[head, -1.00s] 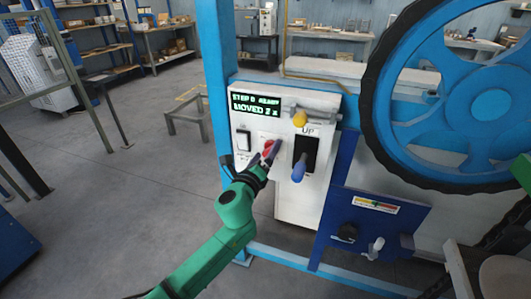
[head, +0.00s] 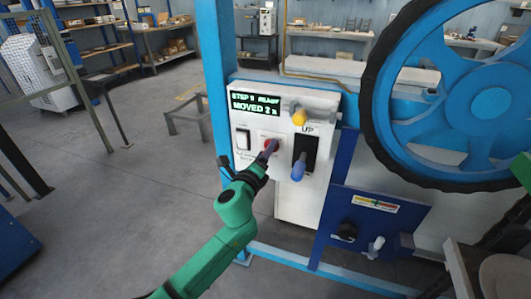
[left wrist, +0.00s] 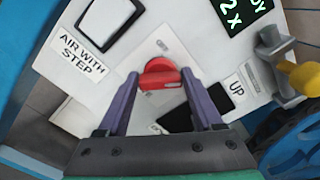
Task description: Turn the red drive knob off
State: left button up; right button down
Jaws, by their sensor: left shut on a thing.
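The red drive knob (head: 267,144) sits on the white front of the control box, below the green-lit display (head: 255,105). In the left wrist view the red knob (left wrist: 160,75) lies between the two purple fingers of my left gripper (left wrist: 159,82), one finger on each side. In the head view my left gripper (head: 270,148) is at the knob and partly hides it; it is shut on the knob. The knob's pointer direction is hard to tell. My right gripper is not in view.
A blue-handled lever (head: 298,168) marked UP is close to the right of the knob. A large blue wheel (head: 490,105) stands at the right.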

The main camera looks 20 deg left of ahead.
pick_arm(q)
jog(key=n, duration=1)
jog(key=f+n, duration=0.1)
jog(key=n, duration=0.5)
dwell(0.6)
jog(key=o, duration=1.4)
jog(key=shift+c, duration=0.2)
jog(key=shift+s, duration=0.1)
jog(key=s+b, duration=0.1)
jog(key=s, duration=1.3)
jog(key=shift+s+a, duration=0.2)
jog(key=shift+a, duration=0.25)
